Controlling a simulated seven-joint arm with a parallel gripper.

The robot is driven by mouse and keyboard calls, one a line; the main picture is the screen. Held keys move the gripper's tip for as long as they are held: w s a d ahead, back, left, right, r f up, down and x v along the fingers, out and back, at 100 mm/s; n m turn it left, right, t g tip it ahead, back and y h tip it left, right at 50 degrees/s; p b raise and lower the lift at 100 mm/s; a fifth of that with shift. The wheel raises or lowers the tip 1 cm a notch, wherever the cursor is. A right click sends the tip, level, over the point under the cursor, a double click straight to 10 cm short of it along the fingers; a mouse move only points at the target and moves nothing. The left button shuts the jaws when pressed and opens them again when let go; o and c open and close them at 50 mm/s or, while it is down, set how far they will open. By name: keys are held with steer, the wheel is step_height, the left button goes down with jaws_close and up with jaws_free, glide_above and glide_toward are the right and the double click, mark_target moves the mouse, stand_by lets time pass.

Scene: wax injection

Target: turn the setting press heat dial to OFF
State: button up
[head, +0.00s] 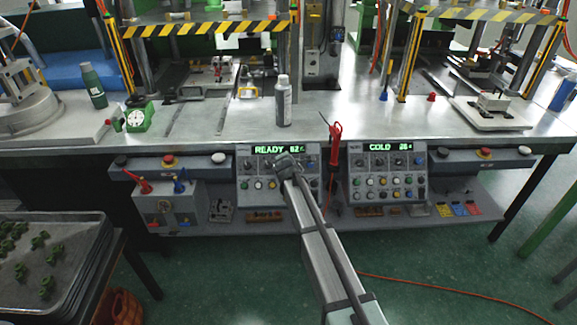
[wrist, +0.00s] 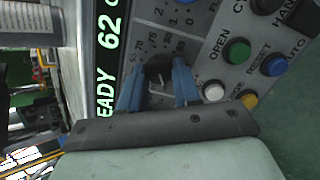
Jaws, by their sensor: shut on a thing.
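My gripper (head: 287,160) is at the left control panel (head: 246,171), whose green display reads READY and 62. In the wrist view its two blue fingers (wrist: 159,82) are shut on a dark round dial (wrist: 157,66), one finger on each side. Temperature numbers, among them 70 and 75, are printed around the dial. The fingers cover part of the scale, and I cannot make out an OFF mark or the dial's exact setting. In the head view my gripper hides the dial.
A second panel (head: 388,175) to the right reads COLD. White, green, blue and yellow buttons (wrist: 236,51) sit close beside the fingers. A red-handled tool (head: 335,132) hangs between the panels. A grey bottle (head: 283,103) stands on the bench above.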

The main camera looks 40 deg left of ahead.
stand_by(0.3)
steer(key=o, duration=1.1)
steer(key=shift+c, duration=0.2)
steer(key=v, duration=1.3)
steer(key=shift+s+d+r, duration=0.2)
steer(key=shift+s+d, duration=0.05)
steer(key=shift+s, duration=0.05)
